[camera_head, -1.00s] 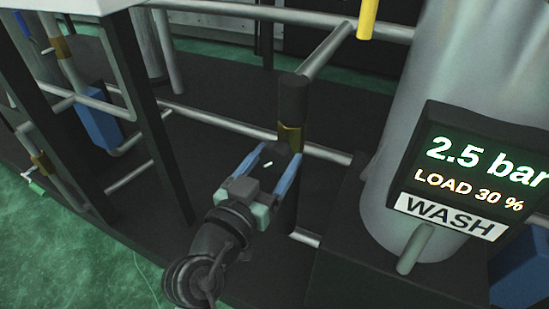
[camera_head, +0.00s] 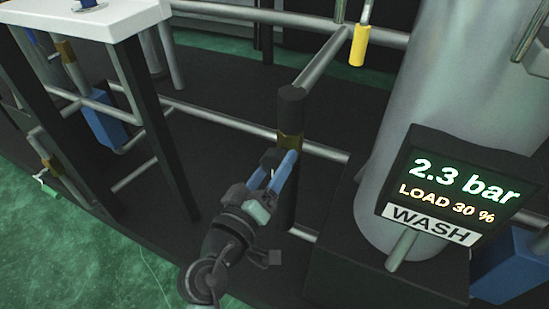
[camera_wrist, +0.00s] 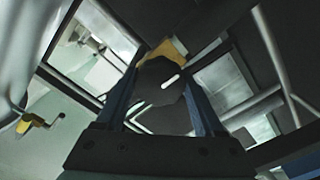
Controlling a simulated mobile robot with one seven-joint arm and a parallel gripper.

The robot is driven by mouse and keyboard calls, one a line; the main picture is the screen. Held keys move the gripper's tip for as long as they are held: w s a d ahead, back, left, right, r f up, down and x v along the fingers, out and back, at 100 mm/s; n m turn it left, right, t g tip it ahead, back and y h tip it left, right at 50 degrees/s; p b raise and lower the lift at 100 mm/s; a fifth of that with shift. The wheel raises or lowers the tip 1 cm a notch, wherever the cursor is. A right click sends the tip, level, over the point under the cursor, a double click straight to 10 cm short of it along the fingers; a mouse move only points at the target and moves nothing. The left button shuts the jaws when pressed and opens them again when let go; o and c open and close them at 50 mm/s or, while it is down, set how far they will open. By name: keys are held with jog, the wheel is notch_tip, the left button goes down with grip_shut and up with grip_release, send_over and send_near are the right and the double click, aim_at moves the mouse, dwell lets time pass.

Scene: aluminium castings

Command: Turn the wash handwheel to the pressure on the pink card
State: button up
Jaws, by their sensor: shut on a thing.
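The dark handwheel (camera_wrist: 160,112) with a short white mark sits between my blue fingers in the wrist view, in front of a brass-coloured fitting (camera_wrist: 168,50). In the head view my gripper (camera_head: 277,165) is shut on it at the dark upright post (camera_head: 291,110); the wheel (camera_head: 270,157) is mostly hidden by the fingers there. The WASH display (camera_head: 452,190) on the right reads 2.3 bar and LOAD 30 %. The pink card does not show in any view.
A large grey cylinder (camera_head: 425,90) stands behind the display. Grey pipes (camera_head: 325,58) run to the post. A white-topped stand (camera_head: 85,25) is at upper left, and a yellow-handled part (camera_head: 359,45) hangs at the top. Green floor (camera_head: 70,250) is open at lower left.

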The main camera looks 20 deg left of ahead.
jog(key=shift+n+p, duration=0.5)
jog(key=shift+n, duration=0.6)
jog(key=o, duration=1.4)
jog(key=shift+s, duration=0.1)
jog(key=s, duration=0.4)
jog(key=s+p, duration=0.1)
jog(key=s, duration=0.7)
jog(key=shift+s+a+p, duration=0.25)
jog(key=shift+s+p, duration=0.05)
jog(key=shift+s, duration=0.1)
jog(key=shift+s, duration=0.1)
